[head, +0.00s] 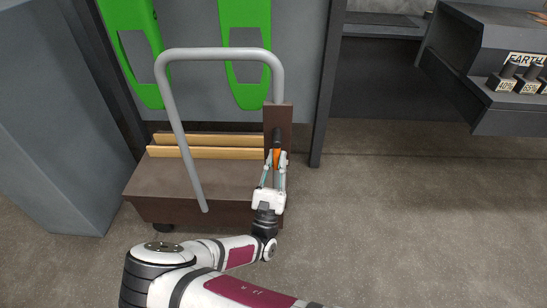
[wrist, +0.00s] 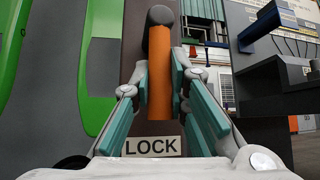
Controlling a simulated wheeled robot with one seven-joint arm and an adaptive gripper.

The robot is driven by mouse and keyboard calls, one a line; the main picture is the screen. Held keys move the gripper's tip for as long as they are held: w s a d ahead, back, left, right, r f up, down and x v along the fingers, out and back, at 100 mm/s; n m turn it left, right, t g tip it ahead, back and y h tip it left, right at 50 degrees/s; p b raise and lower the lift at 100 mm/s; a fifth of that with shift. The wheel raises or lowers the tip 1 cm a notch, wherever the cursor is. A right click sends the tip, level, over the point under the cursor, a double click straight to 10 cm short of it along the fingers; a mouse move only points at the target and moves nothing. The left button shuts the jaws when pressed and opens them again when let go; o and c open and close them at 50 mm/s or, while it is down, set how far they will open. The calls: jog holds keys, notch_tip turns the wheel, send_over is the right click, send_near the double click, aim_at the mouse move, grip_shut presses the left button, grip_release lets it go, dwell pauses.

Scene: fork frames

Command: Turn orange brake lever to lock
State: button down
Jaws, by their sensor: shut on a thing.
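The orange brake lever (wrist: 160,82) stands upright in the wrist view, with a dark rounded end at its top. It is on the brown upright panel of the cart, above a white LOCK label (wrist: 152,146).
The brown cart (head: 160,185) has a grey tube handle (head: 220,54) left of my gripper and wooden boards (head: 210,152) on its deck. Green panels (head: 245,90) hang behind. Floor right of the cart is clear.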

jog(key=shift+n+y, duration=0.5)
jog(key=shift+n, duration=0.1)
jog(key=c, duration=1.5)
grip_release()
jog(key=shift+c, duration=0.2)
jog(key=shift+s+f, duration=0.1)
jog(key=v, duration=1.2)
